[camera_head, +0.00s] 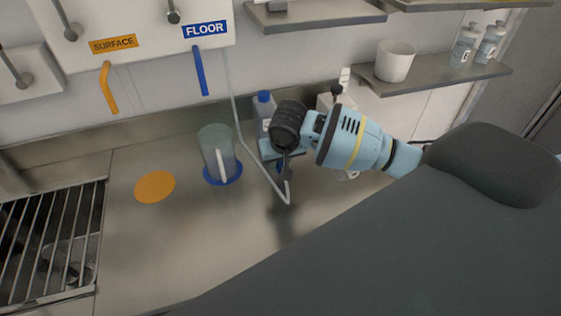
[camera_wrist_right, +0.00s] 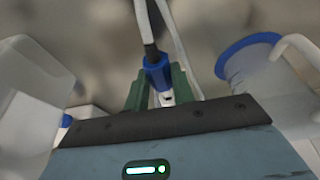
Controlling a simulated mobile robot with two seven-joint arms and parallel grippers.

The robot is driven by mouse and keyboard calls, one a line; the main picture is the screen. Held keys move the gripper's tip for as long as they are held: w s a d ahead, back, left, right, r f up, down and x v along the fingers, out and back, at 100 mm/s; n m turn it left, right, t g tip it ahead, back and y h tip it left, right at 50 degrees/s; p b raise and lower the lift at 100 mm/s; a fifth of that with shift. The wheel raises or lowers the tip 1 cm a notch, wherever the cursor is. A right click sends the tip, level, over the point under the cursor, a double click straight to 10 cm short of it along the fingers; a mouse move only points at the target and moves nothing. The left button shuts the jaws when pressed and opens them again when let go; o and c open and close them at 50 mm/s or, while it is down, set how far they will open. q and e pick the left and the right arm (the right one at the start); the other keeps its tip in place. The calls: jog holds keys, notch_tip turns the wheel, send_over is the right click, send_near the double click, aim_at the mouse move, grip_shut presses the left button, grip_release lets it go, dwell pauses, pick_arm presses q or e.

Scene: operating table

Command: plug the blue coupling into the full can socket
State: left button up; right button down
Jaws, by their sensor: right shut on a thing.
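My right gripper (camera_head: 283,176) hangs above the counter near the back wall. In the right wrist view its green fingers (camera_wrist_right: 158,88) are closed on the blue coupling (camera_wrist_right: 156,70), with the pale hose running from it. In the head view the hose (camera_head: 263,172) drops from the wall unit and loops up to the gripper. A can with a blue cap (camera_head: 264,98) stands behind and left of my wrist. A second pale can (camera_head: 325,102) with a black top is partly hidden by my arm. No socket shows clearly, and the coupling appears apart from both cans. My left gripper is out of view.
A clear jug (camera_head: 215,145) stands on a blue disc (camera_head: 235,178), left of the gripper. An orange disc (camera_head: 155,187) lies empty. A sink grate (camera_head: 50,240) is at left. A dark padded surface (camera_head: 400,255) fills the lower right. The front middle counter is clear.

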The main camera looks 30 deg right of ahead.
jog(key=shift+w+d, duration=0.15)
jog(key=shift+w, duration=0.4)
jog(key=shift+w+d, duration=0.15)
jog(key=shift+w, duration=0.35)
jog(key=c, duration=1.1)
grip_release()
jog(key=shift+v, duration=3.95)
jog(key=shift+s+f, duration=0.1)
